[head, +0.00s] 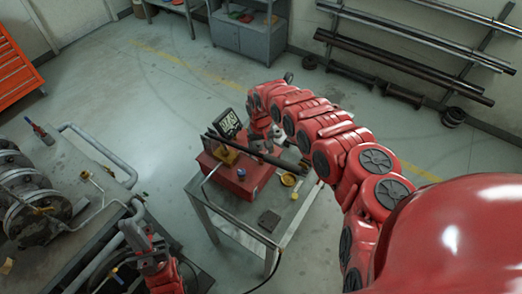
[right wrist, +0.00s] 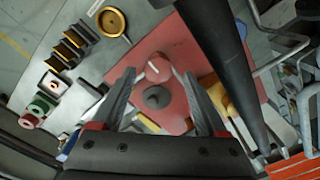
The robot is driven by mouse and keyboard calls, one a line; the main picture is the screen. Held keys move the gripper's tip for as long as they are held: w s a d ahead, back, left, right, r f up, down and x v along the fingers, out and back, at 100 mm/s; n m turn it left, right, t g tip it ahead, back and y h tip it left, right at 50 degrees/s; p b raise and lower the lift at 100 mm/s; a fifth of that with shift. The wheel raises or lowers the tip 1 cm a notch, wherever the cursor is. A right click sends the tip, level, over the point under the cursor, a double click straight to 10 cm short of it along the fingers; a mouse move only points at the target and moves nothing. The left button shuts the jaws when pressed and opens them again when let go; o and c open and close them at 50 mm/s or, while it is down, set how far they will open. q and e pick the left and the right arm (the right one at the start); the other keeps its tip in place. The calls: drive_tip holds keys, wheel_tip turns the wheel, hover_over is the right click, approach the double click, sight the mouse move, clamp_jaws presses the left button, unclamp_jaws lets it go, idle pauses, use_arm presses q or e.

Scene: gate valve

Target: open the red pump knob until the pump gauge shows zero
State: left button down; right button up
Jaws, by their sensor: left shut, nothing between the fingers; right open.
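The red pump (head: 238,181) sits on a grey table, with a long black lever (head: 243,148) across it. The dark square pump gauge (head: 228,123) stands behind it; its reading is too small to make out. In the right wrist view the round red knob (right wrist: 154,67), with a white line, is on the pump's red top beside a black knob (right wrist: 157,97). My right gripper (right wrist: 157,74) is open, its fingers on either side of the red knob; contact is not clear. In the head view the right arm partly hides it. My left gripper (head: 134,226) is shut and empty at lower left.
A yellow dish (head: 289,180) and small parts lie on the table; the dish also shows in the right wrist view (right wrist: 112,22). Left are pipes and a flanged valve (head: 38,217). The black lever passes close right of my right fingers.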

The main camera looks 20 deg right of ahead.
drive_tip(key=shift+s+d+f, duration=0.1)
drive_tip(key=shift+d+f, duration=0.05)
drive_tip(key=shift+f, duration=0.6)
clamp_jaws()
